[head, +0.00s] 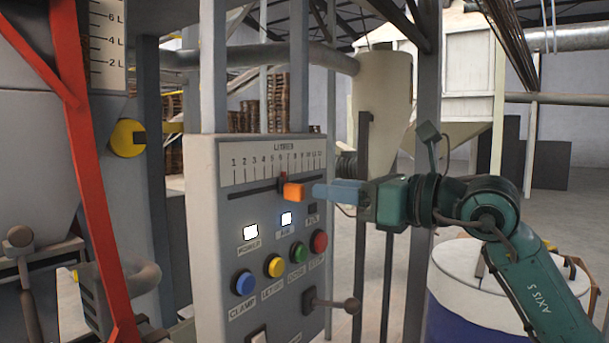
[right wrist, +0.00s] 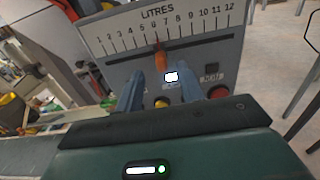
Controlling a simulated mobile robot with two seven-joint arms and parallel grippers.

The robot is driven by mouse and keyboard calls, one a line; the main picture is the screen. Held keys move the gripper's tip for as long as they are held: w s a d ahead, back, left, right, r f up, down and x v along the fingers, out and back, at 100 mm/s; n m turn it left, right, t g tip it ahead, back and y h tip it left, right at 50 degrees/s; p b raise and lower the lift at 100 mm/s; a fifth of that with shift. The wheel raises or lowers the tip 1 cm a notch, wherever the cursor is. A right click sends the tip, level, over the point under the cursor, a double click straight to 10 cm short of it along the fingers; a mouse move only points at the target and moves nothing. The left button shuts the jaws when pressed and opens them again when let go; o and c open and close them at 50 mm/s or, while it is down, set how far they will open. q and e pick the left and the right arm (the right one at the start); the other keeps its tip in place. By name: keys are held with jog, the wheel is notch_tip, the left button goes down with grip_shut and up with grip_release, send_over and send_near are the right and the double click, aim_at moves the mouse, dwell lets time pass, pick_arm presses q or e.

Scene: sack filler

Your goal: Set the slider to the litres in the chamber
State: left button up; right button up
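The slider on the grey control panel (head: 205,225) has a red pointer (head: 282,180) near the 6 mark of the LITRES scale (head: 270,163). Its orange knob (head: 297,191) sticks out toward my right gripper (head: 318,190). In the right wrist view the knob (right wrist: 161,60) lies ahead, between the lines of the two blue fingers, which stand apart with free space on both sides of it. The gripper is open. A chamber gauge (head: 107,42) at the upper left shows 2 L, 4 L and 6 L marks; I cannot make out a fill level on it. My left gripper is not in view.
Below the slot are lit white indicators (head: 250,232), blue (head: 244,283), yellow (head: 274,266), green (head: 298,252) and red (head: 319,241) buttons, and a lever (head: 335,304). A red frame bar (head: 82,150) crosses at left. A white-topped drum (head: 465,262) stands at right.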

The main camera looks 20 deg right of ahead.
aim_at(303, 186)
jog(key=p+x, duration=0.1)
jog(key=x, duration=0.5)
jog(key=shift+w+a+p, duration=0.15)
jog(key=shift+w+p, duration=0.05)
jog(key=shift+p, duration=0.15)
grip_shut()
